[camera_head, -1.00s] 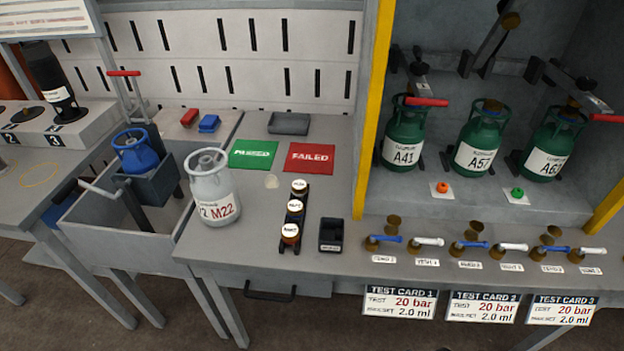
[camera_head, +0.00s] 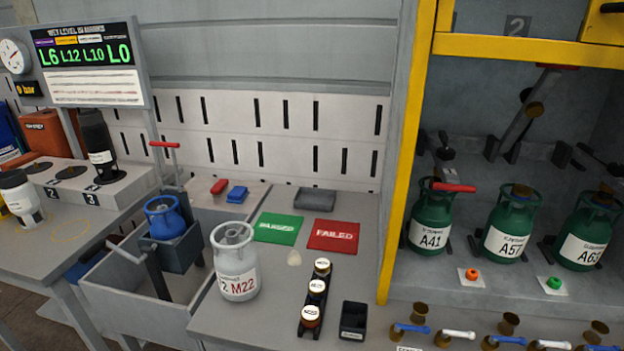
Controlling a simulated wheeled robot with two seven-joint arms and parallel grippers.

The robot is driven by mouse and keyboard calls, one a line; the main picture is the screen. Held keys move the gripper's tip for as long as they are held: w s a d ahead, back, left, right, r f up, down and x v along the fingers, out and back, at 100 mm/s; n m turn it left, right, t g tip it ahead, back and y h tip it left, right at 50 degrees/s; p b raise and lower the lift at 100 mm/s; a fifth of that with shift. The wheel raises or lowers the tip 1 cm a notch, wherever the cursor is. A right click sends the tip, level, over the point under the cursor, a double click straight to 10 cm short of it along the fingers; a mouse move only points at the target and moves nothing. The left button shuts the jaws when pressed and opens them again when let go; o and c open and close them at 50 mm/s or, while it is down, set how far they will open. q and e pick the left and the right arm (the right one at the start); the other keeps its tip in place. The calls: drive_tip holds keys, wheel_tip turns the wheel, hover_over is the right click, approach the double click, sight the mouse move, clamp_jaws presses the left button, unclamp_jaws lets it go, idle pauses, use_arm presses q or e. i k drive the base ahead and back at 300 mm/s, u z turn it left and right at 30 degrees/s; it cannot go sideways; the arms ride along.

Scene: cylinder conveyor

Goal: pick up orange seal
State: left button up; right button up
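The orange seal (camera_head: 472,274) is a small orange ring on a white square card on the shelf of the yellow-framed cabinet. It lies in front of the green cylinder A41 (camera_head: 431,222) and cylinder A57 (camera_head: 507,226). A similar green seal (camera_head: 554,283) lies on its own white card to the right. Neither of my grippers shows in the head view.
The cabinet's yellow post (camera_head: 408,160) stands left of the seal. Valves with blue and white handles (camera_head: 458,334) line the front below the shelf. A white cylinder M22 (camera_head: 235,262), a rack of round caps (camera_head: 315,297) and a black box (camera_head: 354,320) stand on the left bench.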

sight(471, 274)
drive_tip(key=z, duration=1.2)
